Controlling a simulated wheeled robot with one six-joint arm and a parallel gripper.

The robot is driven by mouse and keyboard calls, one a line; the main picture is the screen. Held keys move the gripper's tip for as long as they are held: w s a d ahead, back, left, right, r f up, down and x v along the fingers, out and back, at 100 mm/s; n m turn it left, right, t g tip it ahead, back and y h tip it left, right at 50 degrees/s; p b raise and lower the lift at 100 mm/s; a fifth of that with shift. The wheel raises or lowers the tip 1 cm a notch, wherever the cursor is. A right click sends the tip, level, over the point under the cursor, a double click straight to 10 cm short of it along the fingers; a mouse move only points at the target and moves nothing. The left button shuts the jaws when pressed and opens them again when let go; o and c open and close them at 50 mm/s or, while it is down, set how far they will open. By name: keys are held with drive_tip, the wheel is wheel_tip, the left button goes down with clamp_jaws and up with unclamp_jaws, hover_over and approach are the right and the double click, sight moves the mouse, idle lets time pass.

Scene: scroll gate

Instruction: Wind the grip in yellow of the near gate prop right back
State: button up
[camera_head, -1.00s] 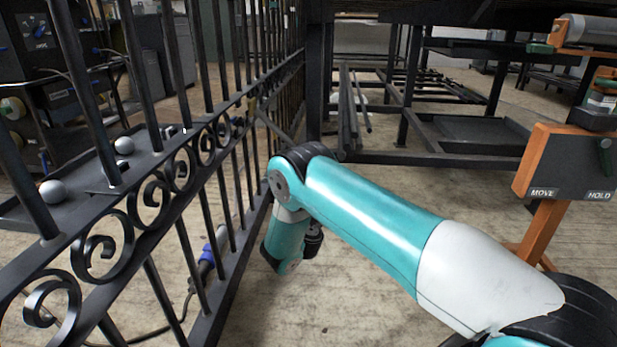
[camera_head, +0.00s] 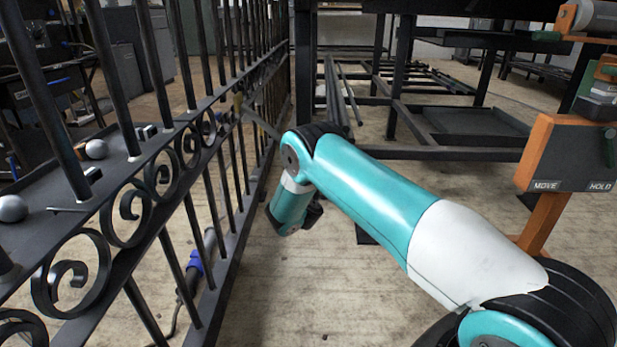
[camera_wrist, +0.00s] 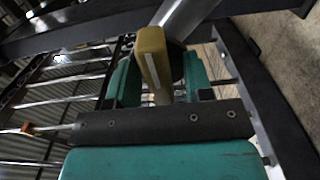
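The yellow grip (camera_wrist: 153,60) shows in the wrist view as a blunt block with a pale line along it, next to a grey metal bar (camera_wrist: 186,18). My gripper (camera_wrist: 160,82) has its teal fingers apart, one on each side of the grip. A gap shows on the right; contact on the left is unclear. In the head view a small yellowish piece (camera_head: 238,104) sits on the black scroll gate (camera_head: 176,150), with a grey bar (camera_head: 262,126) sloping down behind my arm. My fingertips are hidden there.
A blue-collared grey rod (camera_head: 196,264) lies low behind the gate bars. An orange-framed MOVE/HOLD board (camera_head: 568,155) stands at the right. A dark rack (camera_head: 470,130) fills the back. Bare floor shows between gate and board.

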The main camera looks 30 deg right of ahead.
clamp_jaws()
drive_tip(key=shift+m, duration=0.3)
drive_tip(key=m+p, duration=0.1)
drive_tip(key=m, duration=0.3)
drive_tip(key=m+p, duration=0.1)
drive_tip(key=m, duration=0.4)
drive_tip(key=m+p, duration=0.1)
drive_tip(key=m, duration=0.3)
drive_tip(key=m+p, duration=0.1)
drive_tip(key=m, duration=0.4)
drive_tip(key=shift+s+f, duration=0.1)
idle(0.3)
